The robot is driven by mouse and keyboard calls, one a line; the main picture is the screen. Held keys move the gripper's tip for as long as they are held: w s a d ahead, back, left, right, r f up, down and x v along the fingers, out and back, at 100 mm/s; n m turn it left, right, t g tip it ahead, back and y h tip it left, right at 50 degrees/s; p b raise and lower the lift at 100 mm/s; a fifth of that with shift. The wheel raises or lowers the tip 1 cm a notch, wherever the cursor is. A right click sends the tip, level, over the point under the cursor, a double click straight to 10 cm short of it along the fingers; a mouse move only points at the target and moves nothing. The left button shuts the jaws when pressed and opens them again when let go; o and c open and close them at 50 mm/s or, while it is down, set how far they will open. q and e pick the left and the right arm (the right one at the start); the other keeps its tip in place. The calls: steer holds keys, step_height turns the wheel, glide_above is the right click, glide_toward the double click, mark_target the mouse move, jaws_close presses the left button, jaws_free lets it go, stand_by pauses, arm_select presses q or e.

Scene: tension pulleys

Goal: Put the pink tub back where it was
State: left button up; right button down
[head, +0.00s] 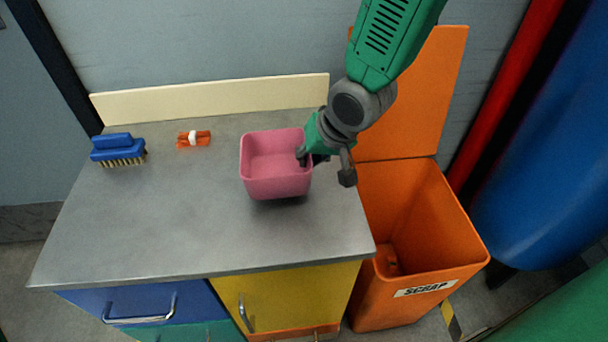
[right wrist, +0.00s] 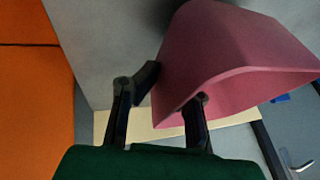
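The pink tub (head: 275,185) stands upright on the grey bench top, right of its middle, and looks empty. My right gripper (head: 325,167) is at the tub's right side. Its fingers are spread, one over the inside of the tub and the other outside, apart from the wall. In the right wrist view the tub (right wrist: 225,45) fills the upper right, with its rim between my right fingertips (right wrist: 177,85). I cannot tell whether a finger touches the wall. My left gripper is not in view.
A blue brush (head: 118,150) and an orange item with a white band (head: 193,139) lie at the back left of the bench (head: 150,225). An orange scrap bin (head: 430,255) with raised lid stands at right. A cream board (head: 210,100) edges the back. The bench's front left is clear.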

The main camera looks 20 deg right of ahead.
step_height(320, 180, down, 4)
steer(key=shift+a+r+b, duration=0.1)
steer(key=shift+a+b, duration=0.05)
steer(key=shift+b, duration=0.5)
steer(key=c, duration=1.7)
jaws_free()
